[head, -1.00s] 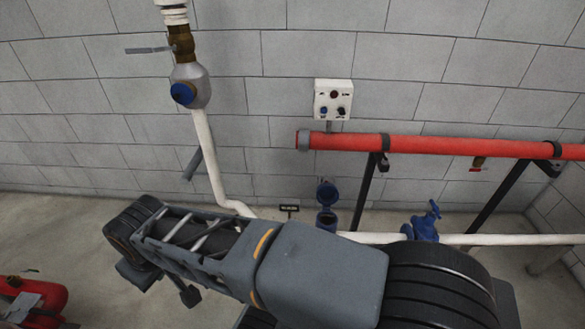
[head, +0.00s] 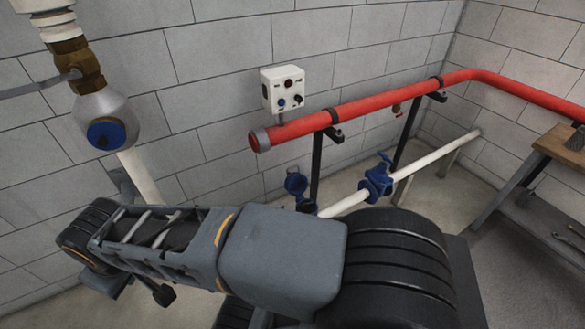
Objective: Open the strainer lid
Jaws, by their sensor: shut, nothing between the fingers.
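A blue fitting stands low by the wall, behind my arm, near the middle of the head view. Its round blue lid (head: 295,184) appears raised upright above the blue body (head: 305,204), whose lower part my arm hides. I take this to be the strainer; its inside cannot be seen. My arm lies across the foreground, well in front of the fitting and apart from it as far as I can tell. I cannot make out my gripper's fingers.
A red pipe (head: 365,107) runs along the wall under a white control box (head: 283,89). A blue valve (head: 377,180) sits on a white pipe (head: 434,155). A silver fitting with a blue cap (head: 107,133) is at left. A workbench (head: 560,146) stands at right.

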